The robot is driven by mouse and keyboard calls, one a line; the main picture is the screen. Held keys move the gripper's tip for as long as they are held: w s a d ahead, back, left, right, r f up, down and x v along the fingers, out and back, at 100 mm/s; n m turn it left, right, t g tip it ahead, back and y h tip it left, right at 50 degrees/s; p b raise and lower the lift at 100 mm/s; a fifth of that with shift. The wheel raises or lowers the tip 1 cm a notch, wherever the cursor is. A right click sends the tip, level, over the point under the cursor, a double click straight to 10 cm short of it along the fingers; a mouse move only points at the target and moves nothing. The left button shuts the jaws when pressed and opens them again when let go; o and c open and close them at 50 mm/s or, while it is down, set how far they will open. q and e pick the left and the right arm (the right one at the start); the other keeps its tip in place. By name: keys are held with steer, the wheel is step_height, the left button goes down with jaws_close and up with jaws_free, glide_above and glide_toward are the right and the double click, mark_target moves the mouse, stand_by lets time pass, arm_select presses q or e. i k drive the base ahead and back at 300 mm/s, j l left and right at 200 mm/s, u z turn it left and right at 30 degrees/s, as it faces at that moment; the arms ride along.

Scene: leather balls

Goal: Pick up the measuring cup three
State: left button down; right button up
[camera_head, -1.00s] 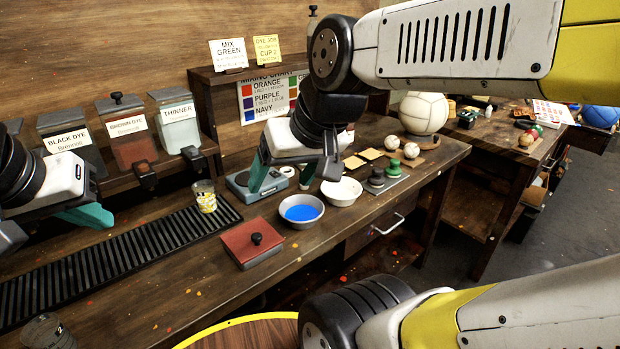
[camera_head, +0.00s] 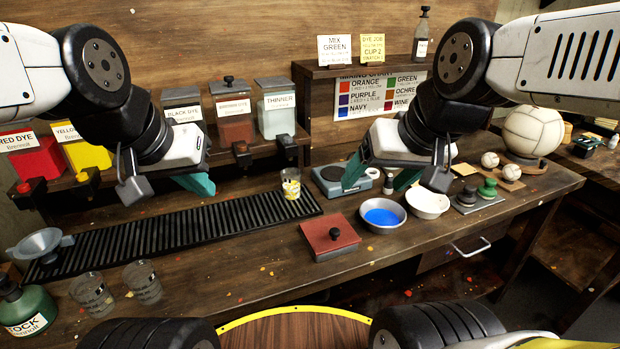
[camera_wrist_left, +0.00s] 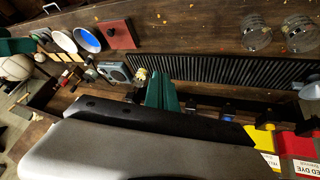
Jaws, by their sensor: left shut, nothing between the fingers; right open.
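Two clear measuring cups, a left one (camera_head: 92,295) and a right one (camera_head: 142,282), stand at the bench's front left. They also show in the left wrist view, (camera_wrist_left: 298,33) and (camera_wrist_left: 256,35). A third clear cup with yellow in it (camera_head: 291,184) stands at the right end of the black slatted grate. I cannot read which cup is three. My left gripper (camera_head: 200,185) is shut and empty above the grate, apart from all cups. My right gripper (camera_head: 378,181) is open, above the scale and blue bowl area.
A black slatted grate (camera_head: 170,235) runs along the bench. A grey funnel (camera_head: 40,243) and green bottle (camera_head: 27,308) stand left of the cups. A red lidded box (camera_head: 329,238), blue-filled bowl (camera_head: 382,216), white bowl (camera_head: 427,203) and scale (camera_head: 338,180) are right. Dye containers line the back shelf.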

mark_target(291, 184)
steer(key=l+u, duration=1.15)
steer(key=k+j, duration=0.05)
